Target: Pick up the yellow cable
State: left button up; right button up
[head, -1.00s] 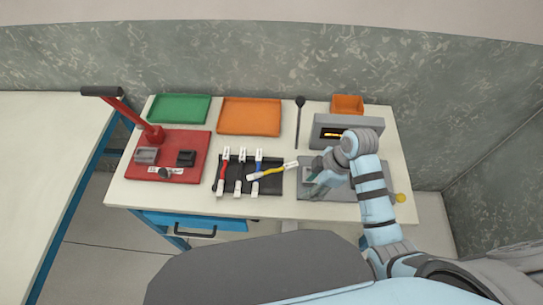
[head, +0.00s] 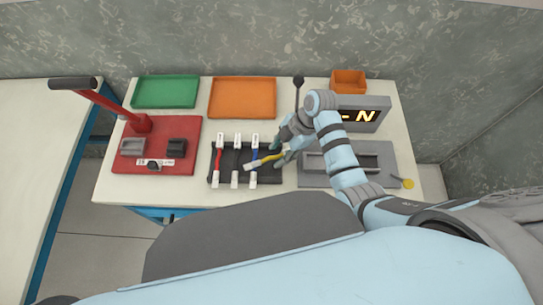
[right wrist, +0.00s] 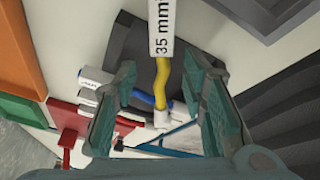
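The yellow cable (head: 266,160) lies slanted across the right part of the black rack (head: 215,177), beside the upright blue cable (head: 255,147). In the right wrist view the yellow cable (right wrist: 162,84) runs between and beyond my fingers, with a white "35 mm" label (right wrist: 161,30) on its near end and a white end piece farther off. My right gripper (head: 280,152) is at the cable's right end. In the right wrist view the right gripper (right wrist: 159,72) is open, with gaps to the cable on both sides. My left gripper is not in view.
A red cable (head: 219,153) and a black cable (head: 237,160) lie in the rack to the left. A red press (head: 130,140) stands left. Green (head: 165,92) and orange (head: 243,97) trays lie behind. A grey tester with a lit display (head: 362,114) is at right.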

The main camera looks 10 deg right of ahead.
jog(key=shift+x, duration=0.95)
jog(key=shift+s+r, duration=0.15)
jog(key=shift+c, duration=0.4)
grip_shut()
